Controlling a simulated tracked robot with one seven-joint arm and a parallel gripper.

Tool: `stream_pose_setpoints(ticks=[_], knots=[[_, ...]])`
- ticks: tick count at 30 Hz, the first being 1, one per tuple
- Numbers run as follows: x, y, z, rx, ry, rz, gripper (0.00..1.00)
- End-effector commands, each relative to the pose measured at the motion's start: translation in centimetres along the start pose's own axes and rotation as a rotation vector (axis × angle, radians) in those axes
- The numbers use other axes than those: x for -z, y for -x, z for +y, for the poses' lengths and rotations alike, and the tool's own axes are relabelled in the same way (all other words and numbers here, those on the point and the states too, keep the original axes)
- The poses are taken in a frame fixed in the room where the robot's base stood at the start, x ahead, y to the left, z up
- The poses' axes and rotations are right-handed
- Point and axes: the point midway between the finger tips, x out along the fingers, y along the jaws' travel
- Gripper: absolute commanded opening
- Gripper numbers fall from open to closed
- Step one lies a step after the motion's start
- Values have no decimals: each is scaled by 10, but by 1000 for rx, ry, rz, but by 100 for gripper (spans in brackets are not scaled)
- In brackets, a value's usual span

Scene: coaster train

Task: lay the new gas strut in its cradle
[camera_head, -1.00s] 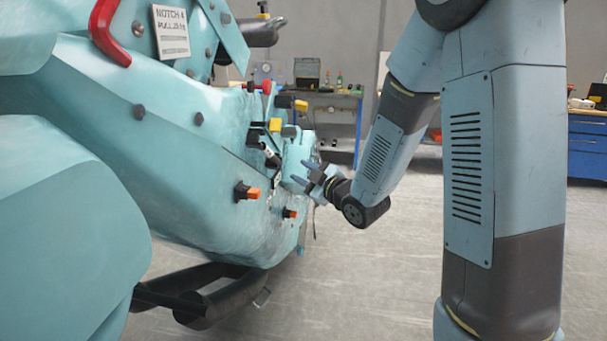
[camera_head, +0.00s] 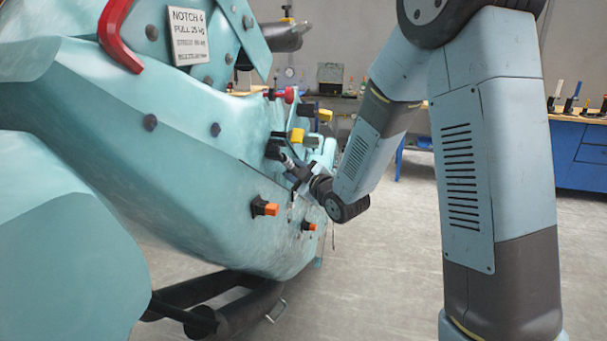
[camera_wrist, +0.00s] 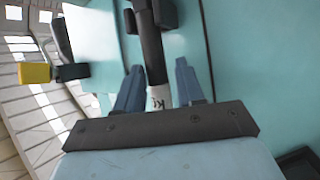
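A dark strut with a pale, lettered lower end (camera_wrist: 153,55) runs down between my fingers in the wrist view. Its upper part sits at a black clip (camera_wrist: 165,13) on the teal body. I cannot tell whether it is the new gas strut. My gripper (camera_wrist: 158,68) is open around it, with a finger on each side and gaps visible. In the head view my gripper (camera_head: 299,181) is at the side of the teal car (camera_head: 190,165), by the strut's dark clip (camera_head: 273,150). The strut's lower end is hidden by my gripper. I cannot make out a cradle.
Orange-tipped knobs (camera_head: 264,207) stick out of the car's side below my gripper. A yellow-ended knob (camera_wrist: 35,73) is left of the strut in the wrist view. A blue bench (camera_head: 579,158) stands at right. The grey floor between is clear.

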Motion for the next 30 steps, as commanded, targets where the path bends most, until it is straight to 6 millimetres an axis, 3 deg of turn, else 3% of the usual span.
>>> stream_pose_setpoints(ticks=[13,25,30], knots=[[-7,-2,7,-13,0,-13,38],[-7,-1,7,-13,0,-14,0],[-7,-1,7,-13,0,-14,0]])
